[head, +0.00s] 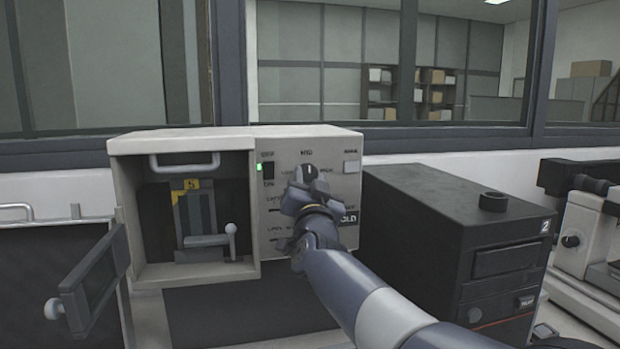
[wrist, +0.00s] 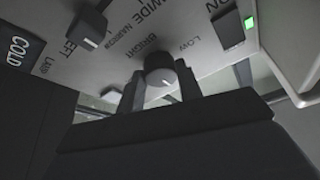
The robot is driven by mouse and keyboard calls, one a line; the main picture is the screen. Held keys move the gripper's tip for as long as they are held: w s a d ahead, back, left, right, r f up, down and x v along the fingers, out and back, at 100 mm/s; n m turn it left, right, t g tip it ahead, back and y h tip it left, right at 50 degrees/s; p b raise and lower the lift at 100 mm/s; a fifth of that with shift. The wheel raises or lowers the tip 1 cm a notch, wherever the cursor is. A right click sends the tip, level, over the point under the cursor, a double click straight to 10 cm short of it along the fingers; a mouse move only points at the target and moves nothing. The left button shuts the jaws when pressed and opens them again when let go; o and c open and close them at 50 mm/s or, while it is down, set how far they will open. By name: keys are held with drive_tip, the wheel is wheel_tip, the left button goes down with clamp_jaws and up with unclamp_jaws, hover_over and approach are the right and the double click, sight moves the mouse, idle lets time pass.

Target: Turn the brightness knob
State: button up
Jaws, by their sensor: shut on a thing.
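The brightness knob (wrist: 160,76) is a round dark knob with a white pointer line, on the light front panel of the press unit. It sits between the two fingers of my gripper (wrist: 161,88), which is shut on it. In the wrist view its pointer mark lies toward the lower right of its face. In the head view the top of the knob (head: 309,170) shows just above my gripper (head: 309,184), and my arm covers part of the panel below it.
The panel (head: 335,150) also carries a rocker switch (head: 268,170), a green light (head: 259,168) and a light button (head: 351,167). A black computer case (head: 410,225) stands close on the right.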

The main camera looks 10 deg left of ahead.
drive_tip(key=shift+m, duration=0.3)
drive_tip(key=o, duration=1)
drive_tip(key=shift+s+f, duration=0.1)
drive_tip(key=shift+s, duration=0.05)
drive_tip(key=b+v, duration=0.2)
drive_tip(key=v, duration=0.8)
drive_tip(key=shift+s, duration=0.25)
drive_tip(key=p+x, duration=0.2)
drive_tip(key=x, duration=0.8)
drive_tip(key=shift+w, duration=0.4)
drive_tip(key=shift+s, duration=0.1)
